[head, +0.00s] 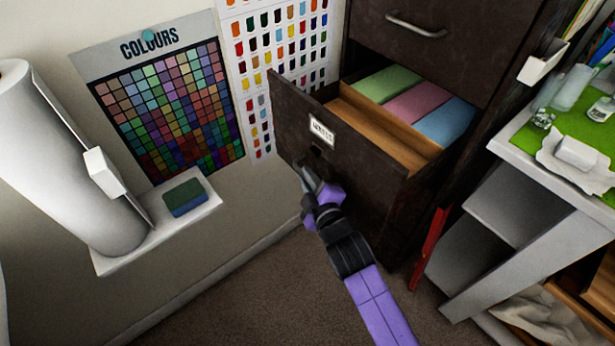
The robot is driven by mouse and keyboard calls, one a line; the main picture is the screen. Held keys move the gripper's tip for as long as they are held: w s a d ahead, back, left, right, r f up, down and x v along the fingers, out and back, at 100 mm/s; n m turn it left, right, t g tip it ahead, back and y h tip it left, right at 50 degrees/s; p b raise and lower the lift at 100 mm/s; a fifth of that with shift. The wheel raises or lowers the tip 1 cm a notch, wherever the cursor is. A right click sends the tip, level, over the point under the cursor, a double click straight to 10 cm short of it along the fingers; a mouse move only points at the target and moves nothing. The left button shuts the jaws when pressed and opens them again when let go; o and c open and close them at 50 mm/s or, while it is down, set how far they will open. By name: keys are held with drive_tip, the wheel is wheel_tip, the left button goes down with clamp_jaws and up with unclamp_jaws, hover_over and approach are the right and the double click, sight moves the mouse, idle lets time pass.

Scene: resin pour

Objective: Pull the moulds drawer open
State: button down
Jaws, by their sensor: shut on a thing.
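The moulds drawer (345,160) is a dark brown cabinet drawer in the head view, standing well out from its cabinet. A white label (321,130) is on its front; its lettering is too small to read surely. Inside lie green (387,83), pink (418,103) and blue (446,122) flat blocks, with a bare wooden part at the front. My gripper (309,178) is at the drawer front just below the label, shut on the drawer's handle. The handle itself is mostly hidden by the gripper.
A closed drawer with a metal handle (416,25) is above. A workbench (552,165) with a green mat and cups stands at the right. A wall shelf (119,262) with a sponge (185,197) and paper roll (62,165) is at the left. Carpet (262,300) below is clear.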

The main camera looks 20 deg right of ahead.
drive_tip(key=c, duration=1.5)
unclamp_jaws()
drive_tip(key=v, duration=0.7)
drive_tip(key=shift+s+p, duration=0.3)
drive_tip(key=shift+s, duration=0.1)
